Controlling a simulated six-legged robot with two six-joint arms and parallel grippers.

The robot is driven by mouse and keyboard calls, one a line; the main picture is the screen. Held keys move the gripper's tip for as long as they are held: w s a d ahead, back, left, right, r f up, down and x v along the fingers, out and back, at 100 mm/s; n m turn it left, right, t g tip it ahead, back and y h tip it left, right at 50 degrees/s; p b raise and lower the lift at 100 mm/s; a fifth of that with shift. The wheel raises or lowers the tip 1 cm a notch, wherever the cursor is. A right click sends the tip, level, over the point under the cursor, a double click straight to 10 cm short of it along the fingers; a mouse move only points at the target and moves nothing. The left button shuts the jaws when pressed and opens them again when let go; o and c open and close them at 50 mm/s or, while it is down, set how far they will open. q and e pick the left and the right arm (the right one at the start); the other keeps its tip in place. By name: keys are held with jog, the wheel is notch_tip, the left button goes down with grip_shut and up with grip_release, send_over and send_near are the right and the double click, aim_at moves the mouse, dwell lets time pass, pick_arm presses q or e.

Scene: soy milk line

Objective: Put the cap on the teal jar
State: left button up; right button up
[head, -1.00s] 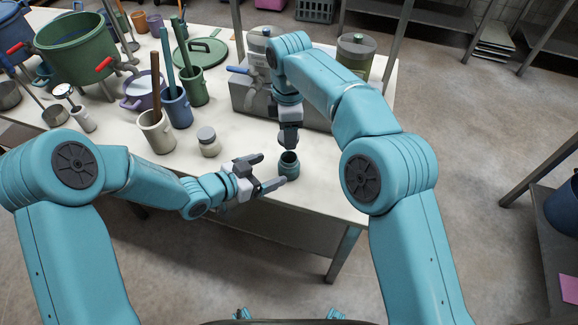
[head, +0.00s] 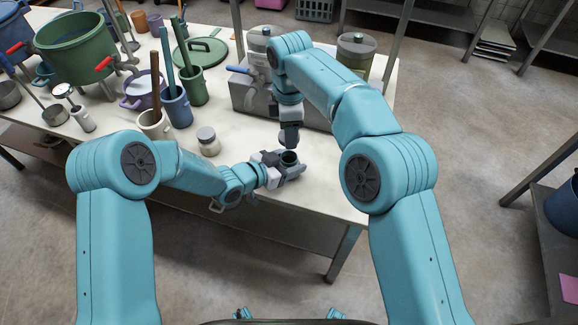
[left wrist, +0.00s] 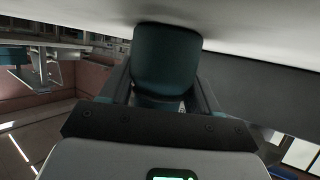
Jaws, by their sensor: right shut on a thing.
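The teal jar (head: 289,156) stands open near the table's front edge. It also fills the middle of the left wrist view (left wrist: 167,60). My left gripper (head: 288,167) is around the jar, one finger on each side. In the left wrist view its fingers (left wrist: 160,92) look spread, very close to the jar; contact is hard to make out. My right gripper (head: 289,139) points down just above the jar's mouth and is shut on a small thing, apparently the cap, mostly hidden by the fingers.
A small lidded glass jar (head: 208,141) stands to the left. Beyond it are a cream pot (head: 155,126) and a blue pot (head: 177,108) holding tools. A grey metal box (head: 250,95) is close behind my right gripper. The table (head: 325,190) is clear at front right.

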pick_arm(q)
jog(key=c, duration=0.8)
pick_arm(e)
send_over(289, 153)
jog(key=s, duration=0.2)
jog(key=shift+f, duration=2.5)
jog(key=shift+w+d+f, duration=0.1)
jog(key=shift+f, duration=0.75)
jog(key=shift+f, duration=0.35)
pick_arm(q)
jog(key=shift+r, duration=0.1)
pick_arm(e)
jog(key=shift+f, duration=0.4)
jog(key=shift+f, duration=0.25)
pick_arm(q)
jog(key=shift+r, duration=0.15)
jog(key=shift+w+a, duration=0.15)
jog(key=shift+w, duration=0.05)
pick_arm(e)
jog(key=shift+s+r, duration=0.45)
jog(key=shift+r, duration=0.05)
